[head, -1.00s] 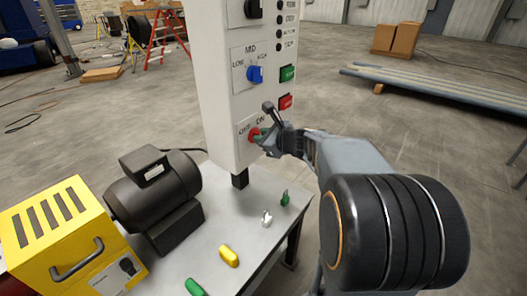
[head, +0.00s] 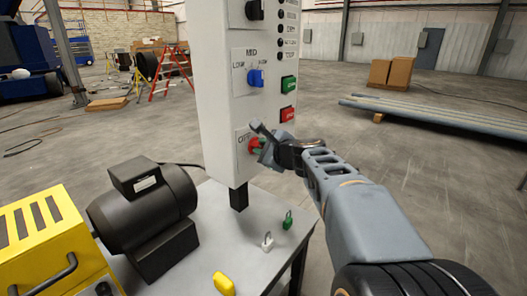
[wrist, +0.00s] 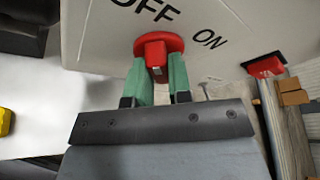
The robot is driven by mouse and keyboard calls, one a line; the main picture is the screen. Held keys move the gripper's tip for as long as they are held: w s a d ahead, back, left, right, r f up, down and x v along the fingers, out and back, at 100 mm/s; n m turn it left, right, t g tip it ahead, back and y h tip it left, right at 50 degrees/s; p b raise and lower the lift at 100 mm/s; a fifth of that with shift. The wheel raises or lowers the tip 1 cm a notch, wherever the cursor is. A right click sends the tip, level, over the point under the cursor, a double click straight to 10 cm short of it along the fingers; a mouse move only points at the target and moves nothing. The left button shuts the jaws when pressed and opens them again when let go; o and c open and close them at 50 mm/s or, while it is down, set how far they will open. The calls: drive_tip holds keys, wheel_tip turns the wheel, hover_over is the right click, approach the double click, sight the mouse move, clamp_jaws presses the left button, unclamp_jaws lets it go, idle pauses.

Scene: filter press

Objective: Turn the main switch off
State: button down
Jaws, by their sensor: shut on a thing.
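The main switch is a red knob (head: 253,143) low on the front of the white control box, and it also shows in the wrist view (wrist: 157,50). The words OFF and ON are printed beside it; in the wrist view OFF is above it and ON to its right. My gripper (head: 263,144) is at the knob. In the wrist view its two green-padded fingers (wrist: 163,78) are shut on the knob, one on each side. The fingers hide part of the knob, and I cannot tell which word it points to.
Above the switch are a blue selector (head: 255,78), a green button (head: 288,82) and a red button (head: 287,114). A black motor (head: 140,210) and a yellow machine (head: 40,240) stand left. Small keys (head: 268,241) lie on the grey table.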

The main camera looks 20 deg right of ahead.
drive_tip(key=c, duration=1)
unclamp_jaws()
drive_tip(key=shift+c, duration=0.2)
drive_tip(key=p+v, duration=0.2)
drive_tip(key=v, duration=1.1)
drive_tip(key=shift+s, duration=0.3)
drive_tip(key=shift+r, duration=0.15)
